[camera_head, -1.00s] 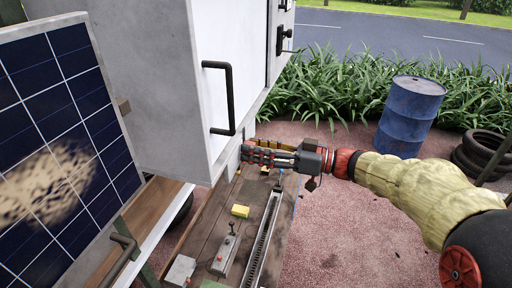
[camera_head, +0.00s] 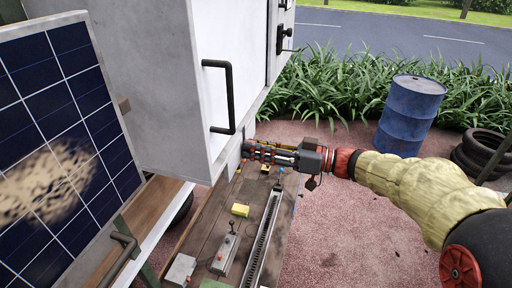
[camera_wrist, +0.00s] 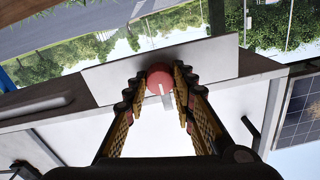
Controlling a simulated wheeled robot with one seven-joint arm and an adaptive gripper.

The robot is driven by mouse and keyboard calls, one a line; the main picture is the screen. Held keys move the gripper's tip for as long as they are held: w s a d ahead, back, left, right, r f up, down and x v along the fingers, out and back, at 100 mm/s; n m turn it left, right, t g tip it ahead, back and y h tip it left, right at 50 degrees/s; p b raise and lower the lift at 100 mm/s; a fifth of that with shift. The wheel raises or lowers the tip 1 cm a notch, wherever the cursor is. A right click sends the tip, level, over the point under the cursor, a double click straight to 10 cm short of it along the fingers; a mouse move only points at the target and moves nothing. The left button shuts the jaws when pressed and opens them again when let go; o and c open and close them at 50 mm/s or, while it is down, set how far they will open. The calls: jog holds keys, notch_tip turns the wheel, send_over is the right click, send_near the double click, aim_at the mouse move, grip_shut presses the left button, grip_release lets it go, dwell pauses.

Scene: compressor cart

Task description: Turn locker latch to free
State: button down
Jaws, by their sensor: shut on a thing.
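The locker latch shows in the wrist view as a round red knob (camera_wrist: 160,74) with a pale bar across its lower part. It sits on a light grey plate (camera_wrist: 105,80). My gripper (camera_wrist: 158,82) has its two black-and-yellow fingers on either side of the knob, closed on it. In the head view my gripper (camera_head: 250,151) reaches left to the lower edge of the white locker (camera_head: 210,165). The latch itself is hidden there behind the fingers and the locker's corner.
A black door handle (camera_head: 231,98) juts from the locker front above my gripper. Below lies a wooden bench (camera_head: 205,232) with a yellow block (camera_head: 240,210) and a grey lever box (camera_head: 225,255). A solar panel (camera_head: 60,130) stands left; a blue barrel (camera_head: 409,115) stands right.

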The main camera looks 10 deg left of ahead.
jog(key=shift+f+m+b, duration=0.1)
jog(key=shift+m+b, duration=0.2)
jog(key=shift+b, duration=0.15)
jog(key=shift+m+b, duration=1.95)
jog(key=shift+m, duration=6.75)
jog(key=c, duration=1.5)
grip_release()
jog(key=shift+w, duration=0.1)
